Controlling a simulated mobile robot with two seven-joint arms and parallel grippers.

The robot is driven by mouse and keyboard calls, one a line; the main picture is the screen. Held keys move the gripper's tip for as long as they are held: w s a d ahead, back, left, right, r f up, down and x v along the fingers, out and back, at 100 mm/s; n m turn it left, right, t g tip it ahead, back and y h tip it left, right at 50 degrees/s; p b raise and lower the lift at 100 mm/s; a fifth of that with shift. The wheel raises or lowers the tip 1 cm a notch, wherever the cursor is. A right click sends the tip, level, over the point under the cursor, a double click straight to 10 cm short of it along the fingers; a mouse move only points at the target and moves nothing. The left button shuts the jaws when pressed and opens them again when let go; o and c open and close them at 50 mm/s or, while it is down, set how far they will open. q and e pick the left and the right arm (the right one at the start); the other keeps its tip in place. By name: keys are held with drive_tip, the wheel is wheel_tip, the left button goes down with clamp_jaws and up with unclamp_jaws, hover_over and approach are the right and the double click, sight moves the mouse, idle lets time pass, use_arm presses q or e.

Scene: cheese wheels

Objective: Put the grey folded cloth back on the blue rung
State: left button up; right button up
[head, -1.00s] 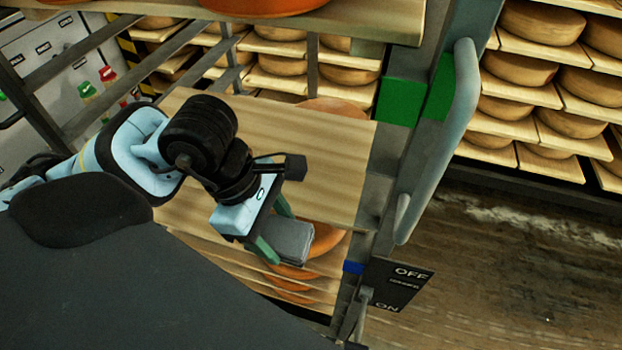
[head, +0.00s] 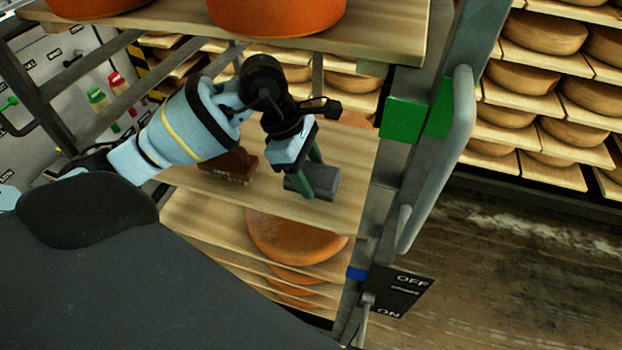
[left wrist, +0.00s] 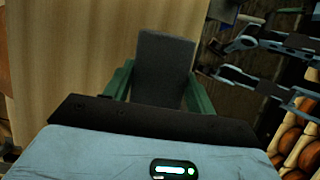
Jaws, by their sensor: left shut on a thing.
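The grey folded cloth (head: 325,181) is a small dark block between the green fingers of my left gripper (head: 312,172). The gripper is shut on it and holds it over the right part of a wooden shelf board; I cannot tell whether it touches the board. In the left wrist view the cloth (left wrist: 163,65) stands up between both fingers. The blue mark (head: 356,273) of the blue rung is on the rack's right post, lower than the cloth and to its right. The large orange cheese wheel (head: 285,236) lies on the board at a lower level.
A brown brush-like block (head: 232,168) sits on the same board (head: 350,150), left of the cloth. Green marks (head: 403,118) and a grey handle (head: 463,120) line the right post. A black OFF/ON sign (head: 400,290) hangs beside the blue mark. Orange wheels (head: 277,12) stand above.

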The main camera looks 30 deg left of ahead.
sight(304, 168)
use_arm(q)
drive_tip(key=shift+w, duration=0.3)
drive_tip(key=shift+a+f, duration=0.1)
drive_tip(key=shift+f, duration=1.6)
drive_tip(key=shift+f, duration=0.1)
drive_tip(key=o, duration=0.9)
drive_tip(key=shift+v, duration=3.85)
